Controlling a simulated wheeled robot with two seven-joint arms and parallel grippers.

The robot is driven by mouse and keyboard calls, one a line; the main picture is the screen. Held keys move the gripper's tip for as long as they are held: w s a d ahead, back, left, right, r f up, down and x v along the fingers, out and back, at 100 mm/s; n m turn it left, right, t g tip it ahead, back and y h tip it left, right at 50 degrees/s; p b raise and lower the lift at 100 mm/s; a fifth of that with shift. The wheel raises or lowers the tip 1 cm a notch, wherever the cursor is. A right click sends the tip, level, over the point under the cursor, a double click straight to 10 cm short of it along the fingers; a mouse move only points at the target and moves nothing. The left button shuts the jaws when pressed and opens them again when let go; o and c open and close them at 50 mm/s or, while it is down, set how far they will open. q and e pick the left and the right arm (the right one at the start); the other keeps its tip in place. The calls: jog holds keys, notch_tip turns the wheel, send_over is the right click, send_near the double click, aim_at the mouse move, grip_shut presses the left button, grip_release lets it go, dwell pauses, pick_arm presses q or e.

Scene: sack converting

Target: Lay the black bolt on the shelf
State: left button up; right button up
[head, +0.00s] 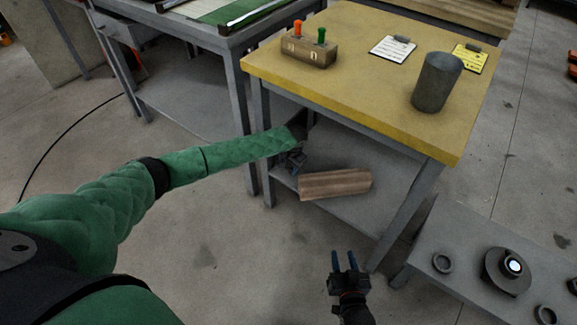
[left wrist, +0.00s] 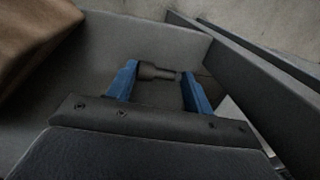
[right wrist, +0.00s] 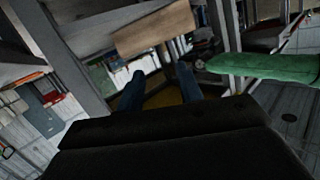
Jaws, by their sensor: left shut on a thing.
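The black bolt (left wrist: 158,72) lies crosswise between the blue fingers of my left gripper (left wrist: 160,88), which is shut on it. In the head view my left gripper (head: 293,160) reaches under the yellow-topped table, over the grey lower shelf (head: 385,165). The bolt is too small to tell there. In the left wrist view the shelf surface (left wrist: 115,32) is close behind the bolt; I cannot tell whether they touch. My right gripper (head: 345,262) is open and empty, in front of the table; its fingers also show in the right wrist view (right wrist: 158,88).
A wooden block (head: 335,185) lies on the shelf, right of my left gripper. The yellow tabletop (head: 350,60) above carries a switch block (head: 310,52), a dark cylinder (head: 437,82) and clipboards (head: 393,47). A low grey bench (head: 460,235) stands at the right.

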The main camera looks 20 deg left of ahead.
pick_arm(q)
jog(key=shift+f, duration=0.25)
jog(key=shift+b, duration=0.35)
pick_arm(e)
notch_tip(320, 180, up, 8)
jog(key=w+t, duration=0.2)
jog(key=shift+w+f+t+y, duration=0.15)
jog(key=shift+f+t+y, duration=0.1)
jog(key=shift+t+y, duration=0.15)
pick_arm(q)
jog(key=o, duration=1.1)
pick_arm(e)
jog(key=shift+r, duration=0.1)
